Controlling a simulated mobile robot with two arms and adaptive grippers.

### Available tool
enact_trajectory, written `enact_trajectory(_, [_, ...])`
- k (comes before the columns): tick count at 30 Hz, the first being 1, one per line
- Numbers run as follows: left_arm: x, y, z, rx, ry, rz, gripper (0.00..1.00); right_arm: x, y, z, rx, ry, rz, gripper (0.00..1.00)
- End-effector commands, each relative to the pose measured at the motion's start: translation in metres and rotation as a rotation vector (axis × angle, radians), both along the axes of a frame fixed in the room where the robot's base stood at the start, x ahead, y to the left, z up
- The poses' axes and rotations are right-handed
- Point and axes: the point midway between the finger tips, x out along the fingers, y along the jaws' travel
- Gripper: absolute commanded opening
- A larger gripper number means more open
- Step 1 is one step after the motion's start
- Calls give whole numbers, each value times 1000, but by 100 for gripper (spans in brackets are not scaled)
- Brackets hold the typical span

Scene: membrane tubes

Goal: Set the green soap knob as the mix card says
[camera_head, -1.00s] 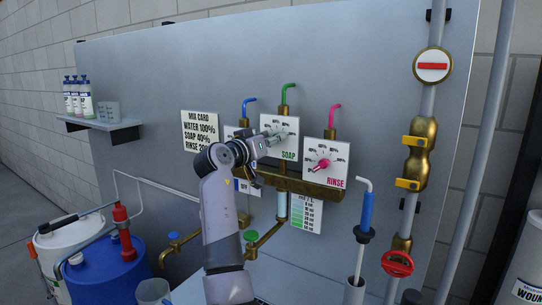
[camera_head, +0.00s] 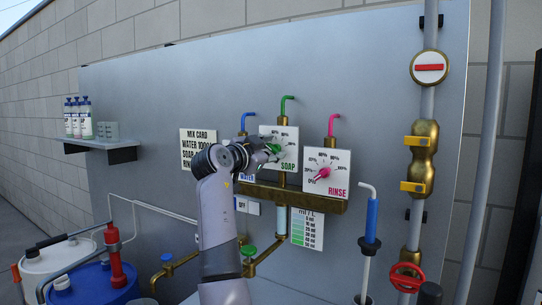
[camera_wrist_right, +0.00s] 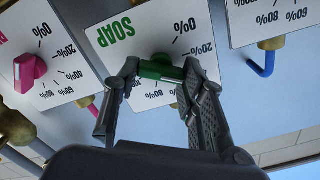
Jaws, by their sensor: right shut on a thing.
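The green soap knob (camera_wrist_right: 160,71) sits on the white SOAP dial plate (camera_head: 288,165), upside down in the wrist view. My right gripper (camera_wrist_right: 161,73) is shut on the knob, one finger on each side; in the head view it reaches the dial from the left. The fingers hide part of the scale, so I cannot tell the exact setting. The knob's bar lies roughly level in the wrist view, with 0% and 20% visible at upper right. The mix card (camera_head: 188,150) shows WATER 100%; its soap and rinse lines are partly behind my arm. My left gripper is not in view.
The RINSE dial (camera_head: 326,189) with its pink knob (camera_wrist_right: 30,72) stands right beside the soap dial. The WATER dial is mostly behind my gripper. A brass manifold (camera_head: 295,198) runs below the dials. A blue wand (camera_head: 372,218) stands to the right.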

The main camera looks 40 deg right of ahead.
Motion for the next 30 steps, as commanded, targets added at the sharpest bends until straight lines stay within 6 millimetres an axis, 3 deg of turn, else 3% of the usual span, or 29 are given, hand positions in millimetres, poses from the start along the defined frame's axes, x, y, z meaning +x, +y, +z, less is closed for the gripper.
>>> enact_trajectory(9, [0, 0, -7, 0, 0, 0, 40, 0, 0, -1, 30, -100, 1, 10])
enact_trajectory(24, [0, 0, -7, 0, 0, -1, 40, 0, 0, -1, 34, -113, 0, 10])
enact_trajectory(25, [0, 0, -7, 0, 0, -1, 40, 0, 0, -1, 34, -113, 0, 39])
enact_trajectory(30, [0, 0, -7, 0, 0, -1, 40, 0, 0, -1, 33, -113, -1, 51])
